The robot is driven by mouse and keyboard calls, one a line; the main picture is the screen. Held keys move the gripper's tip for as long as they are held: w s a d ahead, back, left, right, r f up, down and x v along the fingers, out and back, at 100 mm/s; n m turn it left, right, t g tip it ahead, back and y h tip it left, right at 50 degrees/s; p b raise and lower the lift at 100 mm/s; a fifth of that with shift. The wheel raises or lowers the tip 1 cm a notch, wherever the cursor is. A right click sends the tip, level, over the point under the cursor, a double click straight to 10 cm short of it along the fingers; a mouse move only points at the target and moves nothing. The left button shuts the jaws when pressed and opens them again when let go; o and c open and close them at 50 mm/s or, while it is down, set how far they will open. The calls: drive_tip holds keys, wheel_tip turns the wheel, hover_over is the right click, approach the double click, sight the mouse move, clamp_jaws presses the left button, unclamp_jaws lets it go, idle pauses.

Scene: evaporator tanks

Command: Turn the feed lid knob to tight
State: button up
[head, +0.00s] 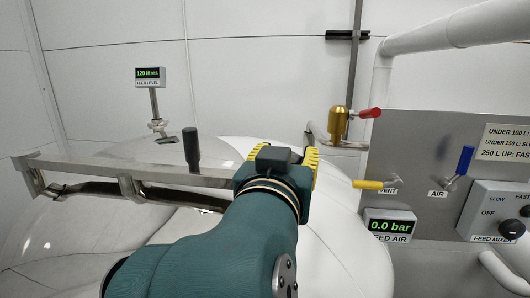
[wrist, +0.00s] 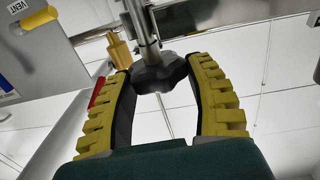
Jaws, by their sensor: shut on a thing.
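The feed lid knob (wrist: 158,78) is a dark, lobed knob on a metal stem, seen in the wrist view between my gripper's two yellow fingers. My gripper (wrist: 159,66) is shut on it, one finger on each side. In the head view my gripper (head: 281,158) is at the right end of a metal bar (head: 150,170) that crosses the rounded tank lid (head: 150,225). The knob is hidden there behind my gripper. A black upright handle (head: 191,148) stands on the bar to the left.
On the right, a grey panel (head: 415,150) holds a yellow vent lever (head: 372,184), a blue air lever (head: 464,162) and a feed air display (head: 390,226) reading 0.0 bar. A brass valve (head: 339,122) with a red handle stands behind. A feed level display (head: 149,77) reads 120 litres.

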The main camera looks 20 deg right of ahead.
drive_tip(key=shift+w+f, duration=0.1)
idle(0.4)
drive_tip(key=o, duration=1.2)
drive_tip(key=v, duration=1.2)
drive_tip(key=shift+a, duration=0.1)
